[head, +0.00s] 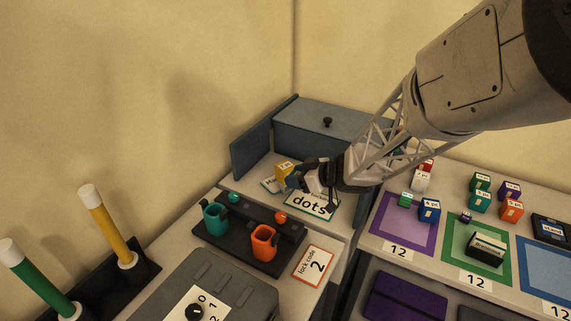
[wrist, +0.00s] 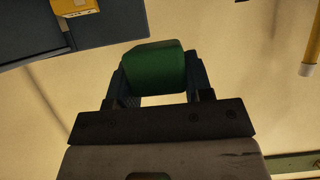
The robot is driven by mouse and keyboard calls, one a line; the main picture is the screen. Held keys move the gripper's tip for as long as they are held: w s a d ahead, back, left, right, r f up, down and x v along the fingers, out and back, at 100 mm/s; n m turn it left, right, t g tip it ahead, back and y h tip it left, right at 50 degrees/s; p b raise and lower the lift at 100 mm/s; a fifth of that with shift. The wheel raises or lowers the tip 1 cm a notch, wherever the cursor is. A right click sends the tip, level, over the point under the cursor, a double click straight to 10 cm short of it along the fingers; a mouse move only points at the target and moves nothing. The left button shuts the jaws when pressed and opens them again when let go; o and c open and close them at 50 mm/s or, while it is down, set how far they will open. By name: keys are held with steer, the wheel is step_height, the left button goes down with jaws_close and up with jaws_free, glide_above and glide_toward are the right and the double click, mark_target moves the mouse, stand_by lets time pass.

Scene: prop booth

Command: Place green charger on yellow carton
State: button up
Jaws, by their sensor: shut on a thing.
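The green charger (wrist: 153,68) is between my gripper's two dark fingers in the wrist view, with a finger on each side. My gripper (wrist: 153,88) is shut on it. In the head view my gripper (head: 299,178) is just right of the small yellow carton (head: 284,171), above the "dots" card; the charger cannot be made out there. A yellow block, likely the carton, shows at the top left of the wrist view (wrist: 84,12), apart from the charger. I cannot tell the height between them.
A blue-grey cabinet (head: 335,118) with an open door (head: 252,146) stands behind. A black holder with teal (head: 215,219) and orange (head: 264,242) cups is in front. The "dots" card (head: 312,205) lies below my gripper. Small labelled blocks stand on coloured mats at right.

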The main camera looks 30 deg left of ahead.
glide_above(285, 166)
steer(key=shift+w+f, duration=0.1)
steer(key=shift+f, duration=0.65)
steer(key=shift+f, duration=0.1)
steer(key=shift+f, duration=1.65)
steer(key=shift+f, duration=0.15)
steer(key=o, duration=1)
steer(key=shift+c, duration=0.2)
